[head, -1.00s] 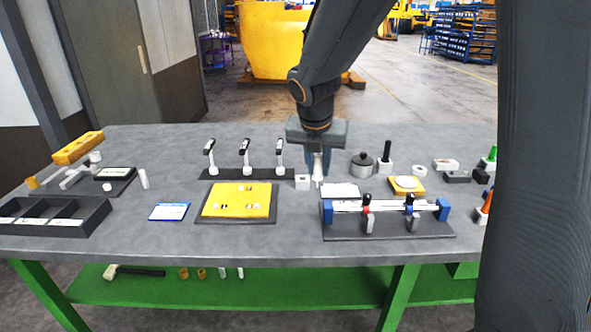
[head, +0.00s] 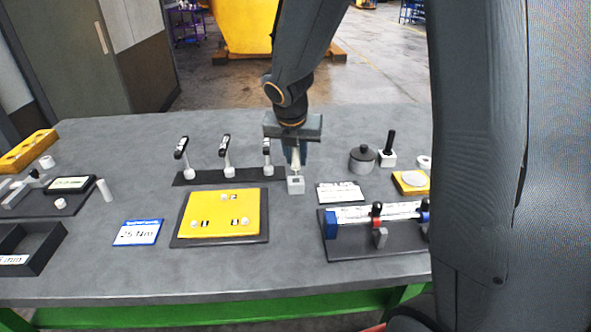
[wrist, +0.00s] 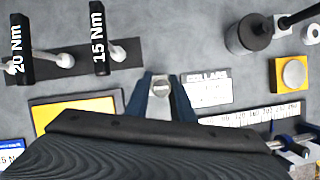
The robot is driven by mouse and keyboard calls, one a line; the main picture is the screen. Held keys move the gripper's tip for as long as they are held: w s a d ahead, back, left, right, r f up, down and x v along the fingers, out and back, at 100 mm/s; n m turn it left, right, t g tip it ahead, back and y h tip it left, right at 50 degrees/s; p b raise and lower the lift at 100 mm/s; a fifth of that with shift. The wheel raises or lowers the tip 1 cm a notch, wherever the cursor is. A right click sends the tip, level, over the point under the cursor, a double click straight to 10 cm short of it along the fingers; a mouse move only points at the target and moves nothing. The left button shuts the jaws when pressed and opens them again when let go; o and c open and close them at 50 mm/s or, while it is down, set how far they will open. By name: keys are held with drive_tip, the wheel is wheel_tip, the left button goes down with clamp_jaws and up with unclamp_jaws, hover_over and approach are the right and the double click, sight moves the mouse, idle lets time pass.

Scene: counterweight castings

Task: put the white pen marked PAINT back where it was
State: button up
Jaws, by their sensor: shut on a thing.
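My gripper (head: 296,160) is shut on a slim white pen (head: 296,168), held upright between its fingers. No PAINT marking can be read on it. The gripper is over a small pale square block (head: 295,186) on the grey bench, and the pen's lower end is at the block's top. I cannot tell whether the tip is inside the block. In the wrist view the pen's round end (wrist: 161,86) shows between the two blue-grey fingers, and the pen hides much of the block.
A rack of several torque wrenches (head: 225,172) is left of the block. A yellow plate (head: 226,206) lies in front left. A white label card (head: 341,193) and a blue-ended fixture (head: 331,225) are close on the right. A dark lidded pot (head: 362,158) stands further right.

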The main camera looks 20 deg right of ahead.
sight(295, 162)
drive_tip(key=shift+f+b, duration=0.4)
drive_tip(key=shift+f, duration=1.6)
drive_tip(key=shift+f, duration=0.15)
drive_tip(key=o, duration=0.9)
drive_tip(key=shift+o, duration=0.2)
drive_tip(key=shift+s+a+r, duration=0.1)
drive_tip(key=shift+r, duration=0.45)
drive_tip(key=v, duration=1.1)
drive_tip(key=shift+p, duration=0.3)
drive_tip(key=shift+s+r, duration=0.1)
drive_tip(key=shift+s, duration=0.05)
